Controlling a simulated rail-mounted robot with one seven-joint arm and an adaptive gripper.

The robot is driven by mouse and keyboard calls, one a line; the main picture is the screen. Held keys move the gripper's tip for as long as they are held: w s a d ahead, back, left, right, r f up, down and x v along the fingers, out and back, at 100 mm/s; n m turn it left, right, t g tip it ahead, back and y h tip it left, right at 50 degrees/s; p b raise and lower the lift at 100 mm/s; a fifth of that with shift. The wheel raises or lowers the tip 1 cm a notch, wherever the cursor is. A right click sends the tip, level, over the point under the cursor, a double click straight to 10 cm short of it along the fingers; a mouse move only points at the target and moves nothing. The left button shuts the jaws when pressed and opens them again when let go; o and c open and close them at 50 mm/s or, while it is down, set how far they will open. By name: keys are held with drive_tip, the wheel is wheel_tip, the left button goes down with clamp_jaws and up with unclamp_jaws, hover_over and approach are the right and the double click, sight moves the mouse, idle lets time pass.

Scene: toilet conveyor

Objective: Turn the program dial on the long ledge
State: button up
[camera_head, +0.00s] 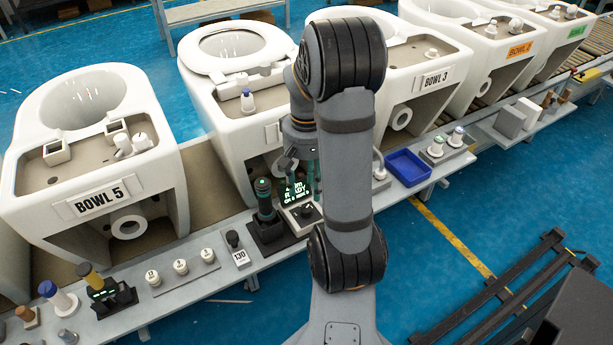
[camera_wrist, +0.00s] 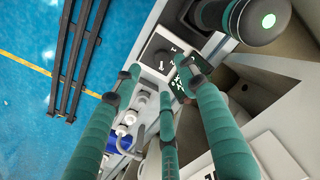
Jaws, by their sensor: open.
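The program dial (camera_head: 306,212) is a black knob on a white panel on the long ledge (camera_head: 222,273), in front of a green-lit display (camera_head: 295,190). In the wrist view the dial (camera_wrist: 160,62) shows with its white-marked panel, just beyond the fingertips. My gripper (camera_head: 305,184) hangs above the display and panel, partly hidden by my arm. In the wrist view its green fingers (camera_wrist: 165,84) are spread apart and nothing is between them. The dial appears apart from the fingers.
A dark green-banded cylinder (camera_head: 265,200) stands close left of the panel. A blue tray (camera_head: 407,167) is to the right. Toilet bowls line the ledge's back, including BOWL 5 (camera_head: 90,150) and BOWL 3 (camera_head: 420,60).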

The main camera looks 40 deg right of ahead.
sight(307, 209)
drive_tip(key=shift+r, duration=1.45)
wheel_tip(307, 209, down, 12)
